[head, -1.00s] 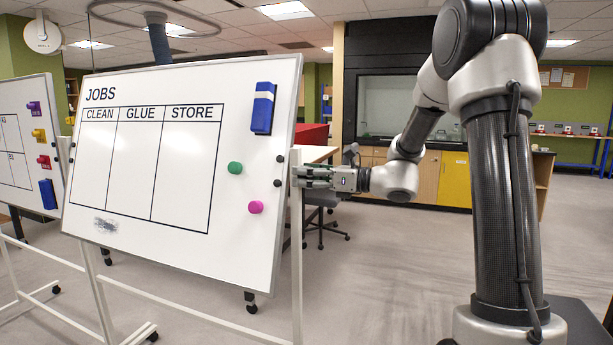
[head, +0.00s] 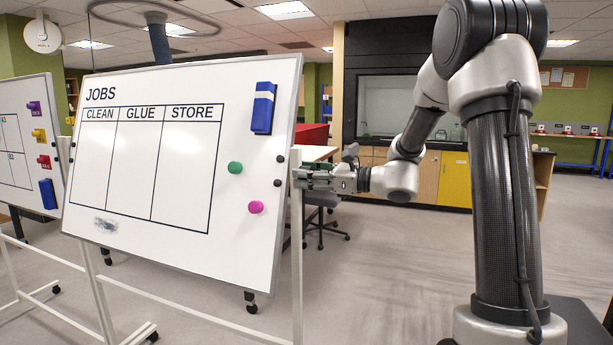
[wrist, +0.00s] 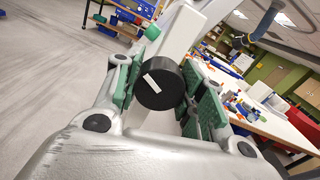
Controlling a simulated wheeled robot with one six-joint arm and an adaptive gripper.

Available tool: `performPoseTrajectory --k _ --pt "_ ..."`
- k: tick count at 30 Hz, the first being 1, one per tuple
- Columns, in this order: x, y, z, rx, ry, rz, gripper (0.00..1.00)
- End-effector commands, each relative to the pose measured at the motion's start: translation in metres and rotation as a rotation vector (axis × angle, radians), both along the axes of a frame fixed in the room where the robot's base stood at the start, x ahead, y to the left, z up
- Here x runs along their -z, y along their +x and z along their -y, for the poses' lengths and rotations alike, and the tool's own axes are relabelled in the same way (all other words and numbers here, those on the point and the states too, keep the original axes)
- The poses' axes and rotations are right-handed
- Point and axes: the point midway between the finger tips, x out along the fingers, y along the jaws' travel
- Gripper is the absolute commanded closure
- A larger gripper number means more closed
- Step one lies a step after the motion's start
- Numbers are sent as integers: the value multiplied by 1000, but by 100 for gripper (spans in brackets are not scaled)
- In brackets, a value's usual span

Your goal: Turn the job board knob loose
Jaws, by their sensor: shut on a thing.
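The job board (head: 180,200) is a white panel headed JOBS, with columns CLEAN, GLUE and STORE, tilted on a white stand. My gripper (head: 304,178) is at the board's right edge, by the stand's upright post. In the wrist view a round black knob (wrist: 165,84) with a slanted white mark (wrist: 152,82) sits between the green pads of my gripper (wrist: 160,95). The gripper is shut on the knob. In the head view the fingers and post hide the knob.
A blue eraser (head: 263,108), a green magnet (head: 235,168) and a pink magnet (head: 256,207) are on the board. A second whiteboard (head: 25,150) stands at the left. A stool (head: 325,225) and table are behind my gripper. Floor at the right is open.

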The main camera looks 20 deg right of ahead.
Motion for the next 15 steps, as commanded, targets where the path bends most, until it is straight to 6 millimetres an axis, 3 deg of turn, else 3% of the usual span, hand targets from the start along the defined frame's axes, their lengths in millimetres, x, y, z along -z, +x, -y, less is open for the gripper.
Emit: performPoseTrajectory --k 1,2,5,15 --pt "0 0 0 0 0 0 84" --pt "0 0 0 0 1 -1 59" --pt "0 0 0 0 1 -1 41" --pt "0 0 1 1 1 -1 38"
